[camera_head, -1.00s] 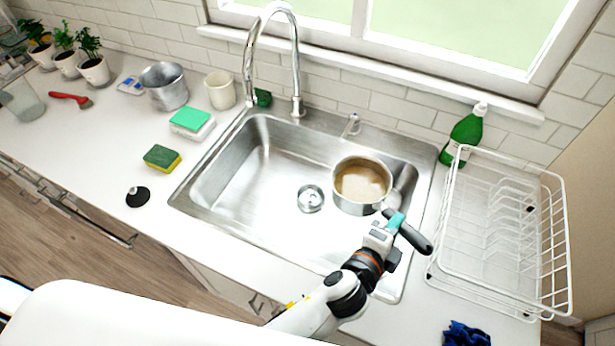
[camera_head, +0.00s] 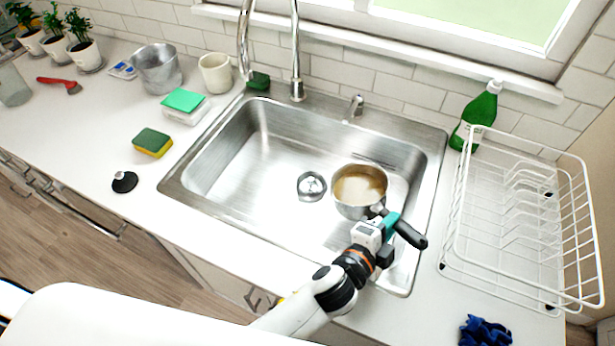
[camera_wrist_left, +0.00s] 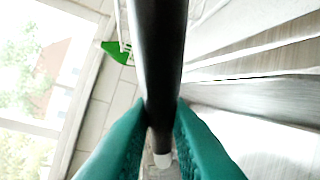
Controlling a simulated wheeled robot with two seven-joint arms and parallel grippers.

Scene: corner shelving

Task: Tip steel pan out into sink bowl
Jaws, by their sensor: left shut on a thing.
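The steel pan (camera_head: 358,206) holds a brownish liquid and is over the right part of the steel sink bowl (camera_head: 262,190). It looks about level, with its black handle (camera_head: 409,234) pointing down and right. My left gripper (camera_head: 388,222) is shut on that handle. In the left wrist view the dark handle (camera_wrist_left: 159,60) runs between my teal fingertips (camera_wrist_left: 160,130). The round drain (camera_head: 311,186) shows left of the pan. I cannot tell how far the pan is above the bowl floor. My right gripper is not in view.
A tall chrome faucet (camera_head: 296,60) stands behind the bowl. A white dish rack (camera_head: 520,225) and a green bottle (camera_head: 476,115) are on the right. A sponge (camera_head: 153,142), a black stopper (camera_head: 124,181) and a white cup (camera_head: 215,72) are on the left counter. A blue cloth (camera_head: 485,331) lies at front right.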

